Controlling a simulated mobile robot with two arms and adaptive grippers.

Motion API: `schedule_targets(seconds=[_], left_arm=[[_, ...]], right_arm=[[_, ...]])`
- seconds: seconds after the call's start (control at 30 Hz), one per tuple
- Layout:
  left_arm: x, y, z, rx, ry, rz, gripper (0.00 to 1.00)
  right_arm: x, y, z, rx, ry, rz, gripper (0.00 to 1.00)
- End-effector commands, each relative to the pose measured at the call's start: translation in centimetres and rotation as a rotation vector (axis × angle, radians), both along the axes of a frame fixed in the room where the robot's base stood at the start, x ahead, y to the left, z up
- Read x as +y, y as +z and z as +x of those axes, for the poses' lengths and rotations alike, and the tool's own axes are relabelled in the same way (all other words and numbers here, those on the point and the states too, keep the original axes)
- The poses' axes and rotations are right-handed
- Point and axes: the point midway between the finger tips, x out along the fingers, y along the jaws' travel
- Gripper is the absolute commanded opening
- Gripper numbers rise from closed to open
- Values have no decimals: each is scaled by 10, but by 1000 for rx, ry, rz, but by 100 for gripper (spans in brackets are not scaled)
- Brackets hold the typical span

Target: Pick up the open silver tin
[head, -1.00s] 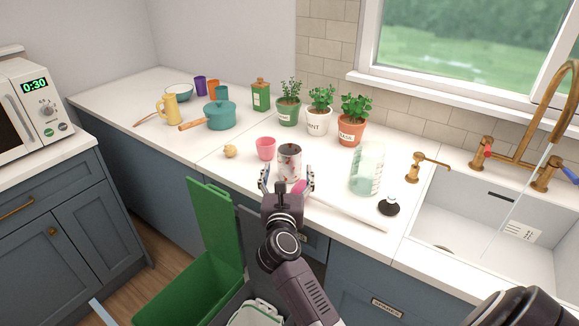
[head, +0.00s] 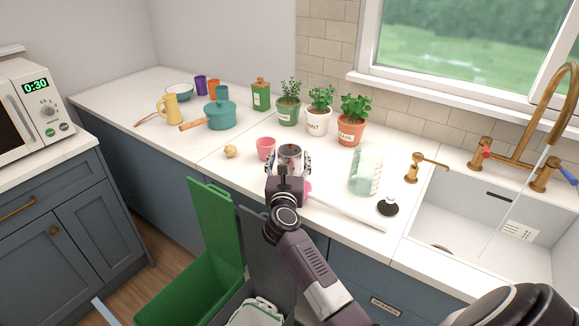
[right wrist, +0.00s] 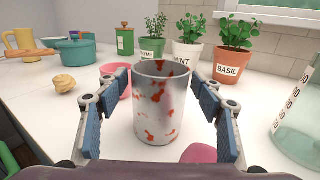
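The open silver tin (head: 290,155) stands upright on the white counter and is spotted with red-orange stains. In the right wrist view the tin (right wrist: 160,105) stands between the blue-padded fingers. My right gripper (head: 289,166) is open around the tin, with a finger on each side. In the right wrist view the right gripper (right wrist: 163,115) shows gaps between its pads and the tin's wall. The gripper's palm hides the tin's lower part in the head view. My left gripper is not in view.
A pink cup (head: 265,148) stands close left of the tin. A pink-ended white utensil (head: 345,212) lies at the front right. A glass jar (head: 366,170) stands to the right, potted herbs (head: 320,118) behind. An open green bin (head: 200,285) is below the counter edge.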

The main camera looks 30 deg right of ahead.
Motion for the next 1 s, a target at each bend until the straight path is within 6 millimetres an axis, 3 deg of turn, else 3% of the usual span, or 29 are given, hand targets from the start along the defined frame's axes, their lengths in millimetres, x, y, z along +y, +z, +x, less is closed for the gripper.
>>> schedule_targets(seconds=[0.03, 0.27, 0.63, 0.83, 1.0], left_arm=[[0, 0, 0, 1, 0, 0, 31], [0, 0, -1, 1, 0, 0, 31], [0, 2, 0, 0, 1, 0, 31], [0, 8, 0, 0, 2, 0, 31], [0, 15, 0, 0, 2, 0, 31]], right_arm=[[0, 0, 0, 0, 0, 0, 53], [0, 0, 0, 0, 0, 0, 28], [0, 7, 0, -2, 0, 1, 27], [0, 35, 0, -7, -1, 2, 27], [0, 80, 0, -10, -1, 3, 27]])
